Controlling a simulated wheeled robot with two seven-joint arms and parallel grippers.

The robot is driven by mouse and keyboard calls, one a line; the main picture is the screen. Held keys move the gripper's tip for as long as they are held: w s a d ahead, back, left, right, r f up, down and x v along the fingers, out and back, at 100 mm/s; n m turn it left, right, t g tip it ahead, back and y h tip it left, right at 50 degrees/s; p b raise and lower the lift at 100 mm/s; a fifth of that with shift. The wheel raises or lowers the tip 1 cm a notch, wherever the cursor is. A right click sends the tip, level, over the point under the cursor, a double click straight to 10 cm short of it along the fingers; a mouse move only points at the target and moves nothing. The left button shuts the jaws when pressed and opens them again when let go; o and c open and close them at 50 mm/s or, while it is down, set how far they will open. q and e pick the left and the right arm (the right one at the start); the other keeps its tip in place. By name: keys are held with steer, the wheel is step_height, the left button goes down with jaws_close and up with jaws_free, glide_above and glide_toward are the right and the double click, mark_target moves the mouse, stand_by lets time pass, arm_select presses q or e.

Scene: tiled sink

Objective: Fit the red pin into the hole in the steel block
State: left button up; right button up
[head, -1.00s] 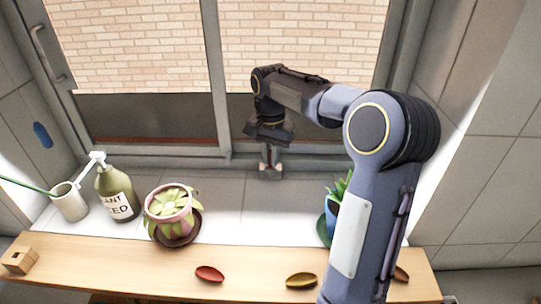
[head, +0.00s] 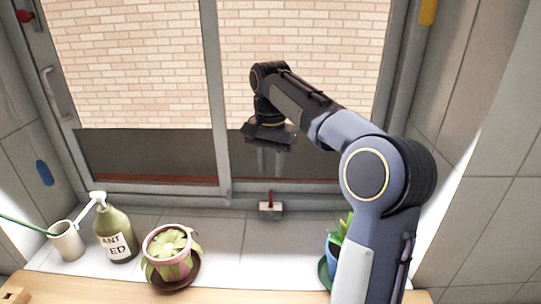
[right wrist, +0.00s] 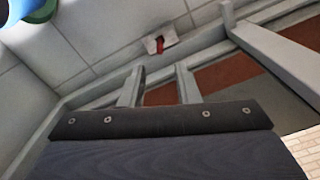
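The red pin (head: 270,197) stands upright at the steel block (head: 270,208), a small pale block on the tiled ledge by the window. Its lower end is hidden, and I cannot tell how deep it sits. The right wrist view also shows the red pin (right wrist: 160,44) against the block (right wrist: 168,41), beyond the fingertips. My right gripper (head: 273,170) is above the block and apart from the pin. In the right wrist view my gripper (right wrist: 159,68) has its two fingers spread with nothing between them. My left gripper is not in view.
A potted plant (head: 168,243), a green bottle (head: 116,235) and a white cup (head: 67,241) stand on the left. A blue pot (head: 334,249) is partly behind my right arm. The window frame (head: 226,150) rises behind the block. Tiles around the block are clear.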

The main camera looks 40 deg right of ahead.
steer(key=s+a+f+n+t+y, duration=0.25)
steer(key=s+a+n, duration=0.45)
steer(key=s+a, duration=0.45)
steer(key=s+a+f+n+t, duration=0.1)
steer(key=s+a+f, duration=0.1)
steer(key=s+f, duration=0.1)
steer(key=s+a+f+n+t+y, duration=0.1)
steer(key=s+a+f, duration=0.1)
steer(key=s+f, duration=0.1)
steer(key=s+a+f+n+t, duration=0.1)
steer(key=s+a+f, duration=0.1)
steer(key=s+f, duration=0.1)
steer(key=shift+s+a+n, duration=0.15)
steer(key=shift+s+n, duration=0.25)
steer(key=shift+s, duration=0.5)
steer(key=shift+s+a+f, duration=0.1)
steer(key=shift+f, duration=0.15)
